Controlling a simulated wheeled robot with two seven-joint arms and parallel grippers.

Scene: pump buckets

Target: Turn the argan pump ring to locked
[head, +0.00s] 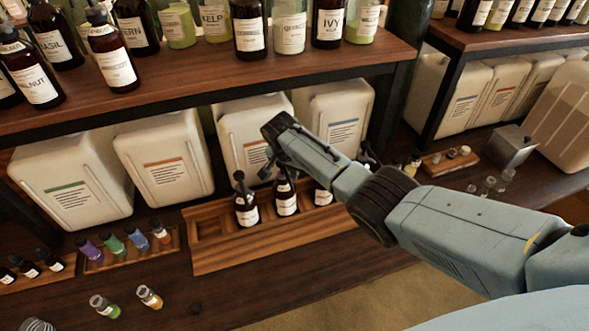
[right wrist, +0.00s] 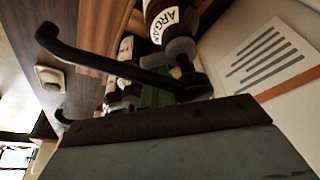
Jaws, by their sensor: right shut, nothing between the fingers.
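The argan bottle (right wrist: 163,22) is dark with a white label reading ARGAN, at the top of the right wrist view. Its dark pump ring (right wrist: 181,48) sits at the neck, and the black pump spout (right wrist: 110,68) reaches out to the left. Whether the ring is locked cannot be told. In the head view several dark pump bottles stand in a wooden tray (head: 215,258); their names are too small to read. My right gripper (head: 271,158) is shut and empty above these bottles, close to the pump heads. My left gripper is not in view.
White canisters (head: 165,172) stand behind the tray under a wooden shelf (head: 200,75) of labelled bottles. Small coloured vials (head: 112,243) sit at left. A metal box (head: 514,146) and glass jars stand at right.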

